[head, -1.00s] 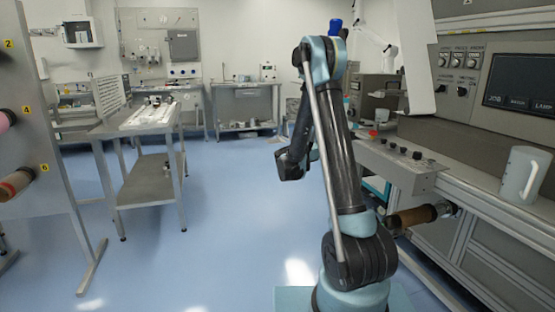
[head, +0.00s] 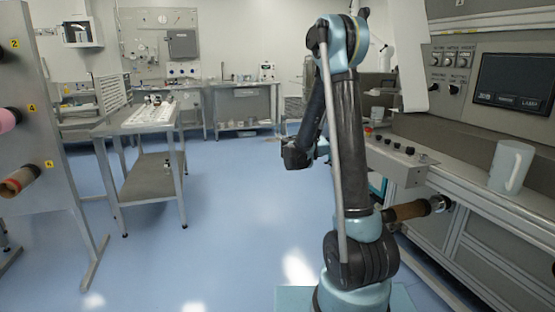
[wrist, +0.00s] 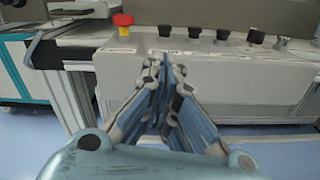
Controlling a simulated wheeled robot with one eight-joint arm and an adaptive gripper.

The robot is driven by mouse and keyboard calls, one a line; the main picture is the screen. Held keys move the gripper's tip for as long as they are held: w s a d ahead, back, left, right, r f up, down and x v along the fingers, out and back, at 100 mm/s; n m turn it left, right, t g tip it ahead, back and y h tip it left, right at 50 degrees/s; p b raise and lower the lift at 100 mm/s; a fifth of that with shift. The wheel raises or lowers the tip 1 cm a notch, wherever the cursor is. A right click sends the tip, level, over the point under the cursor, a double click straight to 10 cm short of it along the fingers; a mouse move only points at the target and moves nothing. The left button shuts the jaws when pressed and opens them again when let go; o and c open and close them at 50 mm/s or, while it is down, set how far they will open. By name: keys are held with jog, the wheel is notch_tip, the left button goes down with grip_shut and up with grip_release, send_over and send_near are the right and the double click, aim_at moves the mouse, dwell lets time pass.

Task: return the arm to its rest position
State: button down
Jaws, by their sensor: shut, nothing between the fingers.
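My arm (head: 350,150) stands raised in the head view, with its elbow at the top and its forearm hanging down on the far side. The hand end, a dark block, shows left of the upper arm over the blue floor; its fingers cannot be made out there. In the wrist view my gripper (wrist: 164,70) is shut, its fingertips together with nothing between them. The fingers point at the front panel of the machine, with a gap that I cannot judge.
The converter machine (head: 480,130) runs along the right. A control panel (head: 395,160) with knobs juts out; its red emergency button (wrist: 122,20) shows in the wrist view. A steel table (head: 150,180) stands left. Open floor (head: 235,230) lies between.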

jog(key=s+d+f+m+g+y, duration=0.15)
jog(key=s+m+y, duration=0.25)
jog(key=s, duration=0.5)
jog(key=s+d+f+m+g+y, duration=0.15)
jog(key=s+m+y, duration=0.25)
jog(key=s, duration=0.6)
jog(key=s+a+f+m+y, duration=0.4)
jog(key=s+a+f+m, duration=0.1)
jog(key=s, duration=0.5)
jog(key=s+a+f+m+y, duration=0.5)
jog(key=s+a+f, duration=0.1)
jog(key=s, duration=0.4)
jog(key=shift+s+a+m, duration=0.2)
jog(key=shift+a+m, duration=0.2)
jog(key=shift+a, duration=0.25)
